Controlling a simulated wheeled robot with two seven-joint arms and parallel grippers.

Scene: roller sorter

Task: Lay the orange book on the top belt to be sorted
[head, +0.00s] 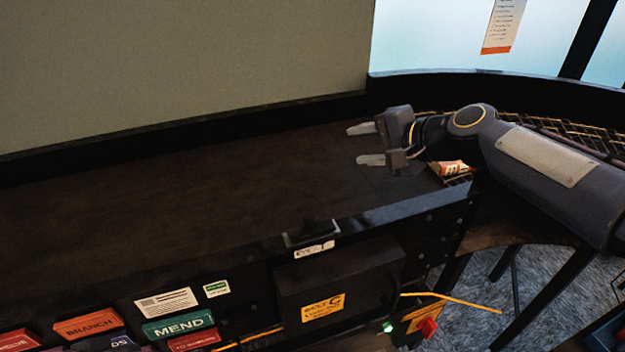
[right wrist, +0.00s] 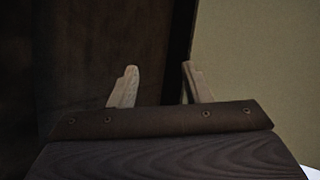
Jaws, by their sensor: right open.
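My right gripper (head: 366,145) is open above the right part of the dark top belt (head: 200,190). Its two pale fingers are apart with nothing between them. In the right wrist view, the open gripper (right wrist: 158,84) shows only dark surface and beige panel past its fingers. An orange thing with pale lettering, which looks like the orange book (head: 453,168), lies by the wire-mesh or roller section at the belt's right end, behind and below my right wrist. The wrist hides part of it. My left gripper is not in view.
A beige panel (head: 180,65) stands behind the belt. A dark front rail (head: 400,208) edges it, with a black box (head: 340,285) below. Colored signs, such as BRANCH (head: 88,324) and MEND (head: 180,327), sit at lower left. The belt left of my gripper is clear.

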